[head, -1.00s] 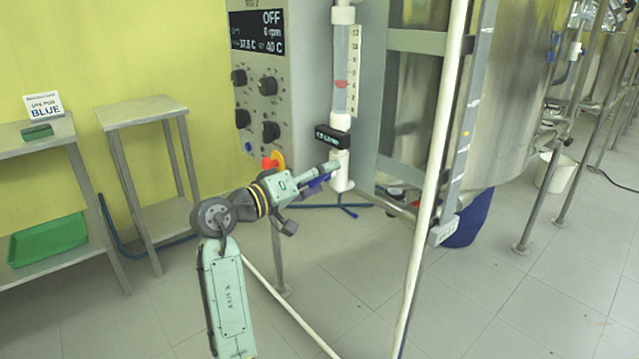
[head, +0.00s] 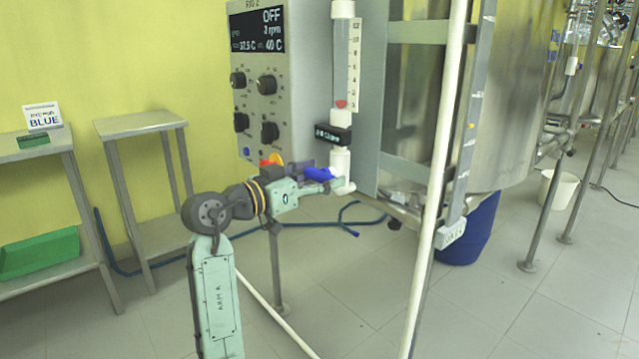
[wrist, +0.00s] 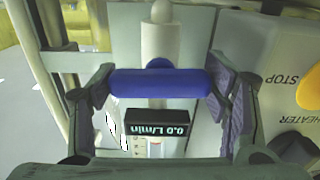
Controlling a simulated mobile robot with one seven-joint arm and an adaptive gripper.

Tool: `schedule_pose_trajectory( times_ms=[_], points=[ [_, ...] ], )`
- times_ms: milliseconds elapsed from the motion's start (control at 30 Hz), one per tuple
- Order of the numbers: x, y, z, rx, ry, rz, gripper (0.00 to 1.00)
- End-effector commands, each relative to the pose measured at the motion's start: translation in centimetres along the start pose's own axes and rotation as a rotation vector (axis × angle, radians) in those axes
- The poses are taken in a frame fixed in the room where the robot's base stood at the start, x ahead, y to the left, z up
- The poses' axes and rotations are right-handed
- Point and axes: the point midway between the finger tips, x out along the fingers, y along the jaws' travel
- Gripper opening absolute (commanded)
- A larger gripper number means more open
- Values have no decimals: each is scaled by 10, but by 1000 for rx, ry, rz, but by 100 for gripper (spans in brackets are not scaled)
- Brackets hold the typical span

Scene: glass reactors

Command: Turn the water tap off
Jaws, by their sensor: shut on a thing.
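The water tap's blue handle (head: 320,174) sits at the foot of the white pipe (head: 341,165), below the flow tube. In the wrist view the blue handle (wrist: 160,83) lies crosswise over the white pipe (wrist: 161,40). My gripper (head: 322,184) is at the handle in the head view. In the wrist view my gripper (wrist: 162,88) has one finger at each end of the handle and is shut on it. The flow display (wrist: 156,130) reads 0.0 L/min. The red float (head: 341,104) rests at the bottom of the flow tube (head: 341,60).
The control panel (head: 258,90), reading OFF, stands left of the pipe. A yellow stop button (wrist: 310,92) is close to my right finger. A white upright post (head: 440,150) and the steel vessel (head: 500,110) stand to the right. A small table (head: 140,123) is at left.

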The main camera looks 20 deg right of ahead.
Motion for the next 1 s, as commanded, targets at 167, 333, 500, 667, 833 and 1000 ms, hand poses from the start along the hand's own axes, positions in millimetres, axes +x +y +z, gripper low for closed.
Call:
schedule_pose_trajectory(
  times_ms=[167, 333, 500, 667, 833, 1000],
  points=[
    [0, 0, 1, 42, -2, 1, 42],
    [0, 0, 0, 58, -2, 1, 42],
    [0, 0, 0, 60, -2, 1, 42],
    [0, 0, 0, 60, -2, 1, 42],
    [0, 0, 0, 59, -1, 1, 81],
    [0, 0, 0, 58, -1, 0, 90]
  ],
)
